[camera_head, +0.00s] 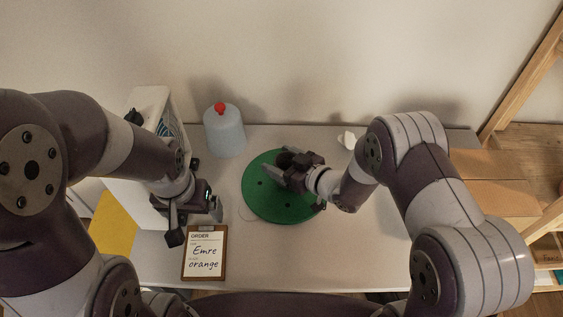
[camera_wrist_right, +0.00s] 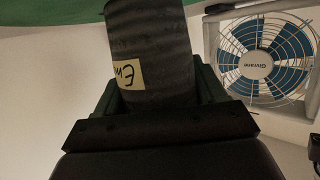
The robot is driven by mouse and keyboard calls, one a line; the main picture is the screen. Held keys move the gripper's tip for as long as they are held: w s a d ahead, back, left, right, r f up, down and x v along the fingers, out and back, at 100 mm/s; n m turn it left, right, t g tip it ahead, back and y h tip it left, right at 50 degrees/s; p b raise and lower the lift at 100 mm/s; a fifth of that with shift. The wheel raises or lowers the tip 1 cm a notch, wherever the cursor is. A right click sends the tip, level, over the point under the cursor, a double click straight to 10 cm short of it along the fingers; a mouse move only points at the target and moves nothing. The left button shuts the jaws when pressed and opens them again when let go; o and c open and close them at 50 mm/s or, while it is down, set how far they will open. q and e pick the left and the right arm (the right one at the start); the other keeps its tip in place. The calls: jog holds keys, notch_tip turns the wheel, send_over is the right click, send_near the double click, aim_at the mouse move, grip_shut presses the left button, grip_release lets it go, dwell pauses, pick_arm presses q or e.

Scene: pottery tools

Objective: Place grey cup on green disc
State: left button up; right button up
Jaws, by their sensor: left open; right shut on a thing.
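The green disc (camera_head: 262,200) lies on the table in the middle of the head view; a strip of it also shows at the top of the right wrist view (camera_wrist_right: 50,14). My right gripper (camera_head: 281,170) is over the disc and shut on the dark grey cup (camera_wrist_right: 150,40), which bears a pale label with partly readable handwriting. The cup is mostly hidden by the gripper in the head view. I cannot tell whether the cup touches the disc. My left gripper (camera_head: 193,218) is open and empty, left of the disc, near the clipboard.
A clipboard (camera_head: 204,253) reading "ORDER Emre orange" lies at the front left. A pale bottle with a red top (camera_head: 224,130) stands behind the disc. A fan (camera_wrist_right: 266,58) stands at the left of the table. A small white item (camera_head: 347,139) lies at the back. The table's right front is clear.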

jog(key=shift+w+f, duration=0.1)
jog(key=shift+f, duration=0.25)
jog(key=shift+f, duration=0.15)
jog(key=o, duration=1.2)
